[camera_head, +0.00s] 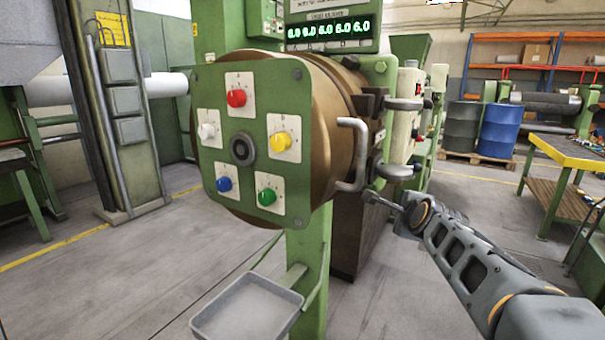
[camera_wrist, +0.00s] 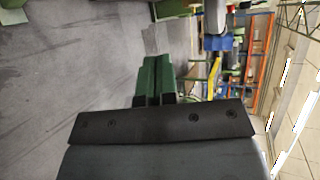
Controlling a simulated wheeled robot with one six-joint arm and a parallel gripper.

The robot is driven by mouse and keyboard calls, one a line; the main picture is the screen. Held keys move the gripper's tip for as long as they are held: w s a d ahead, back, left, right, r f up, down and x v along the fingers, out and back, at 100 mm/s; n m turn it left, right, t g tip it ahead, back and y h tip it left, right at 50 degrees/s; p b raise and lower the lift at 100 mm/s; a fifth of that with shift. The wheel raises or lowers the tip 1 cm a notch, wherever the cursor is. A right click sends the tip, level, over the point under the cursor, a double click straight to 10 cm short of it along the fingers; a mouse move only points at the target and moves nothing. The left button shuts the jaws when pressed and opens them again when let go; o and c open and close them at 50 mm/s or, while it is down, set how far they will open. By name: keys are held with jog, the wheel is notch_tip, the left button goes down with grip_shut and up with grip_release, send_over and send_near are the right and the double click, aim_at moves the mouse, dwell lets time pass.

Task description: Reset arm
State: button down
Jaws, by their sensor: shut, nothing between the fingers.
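My gripper (camera_head: 372,197) is at the end of my grey arm, right of centre in the head view. It is beside the lower right of the brown drum (camera_head: 335,130) of the green extruder, just below the grey bar handle (camera_head: 352,155). Whether it touches the machine cannot be told. In the wrist view the two dark green fingers (camera_wrist: 158,66) lie side by side, shut and empty. The green front plate (camera_head: 240,110) carries red, white, yellow, blue and green knobs around a dark centre hub.
A grey tray (camera_head: 246,308) sits low in front of the extruder's post. A yellow-edged workbench (camera_head: 560,150) is at the right. Grey floor is open at the lower left.

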jog(key=s+a+n+g+p, duration=0.3)
jog(key=s+n+g+p, duration=0.2)
jog(key=s+n, duration=0.5)
jog(key=s+a+f+n+g+y+p, duration=0.1)
jog(key=s+a+n+g+p, duration=0.3)
jog(key=s+n+p, duration=0.5)
jog(key=s+n+g, duration=0.1)
jog(key=s+n, duration=0.1)
jog(key=s, duration=0.2)
jog(key=shift+f+p, duration=0.2)
jog(key=shift+p, duration=0.2)
jog(key=shift+s+a, duration=0.1)
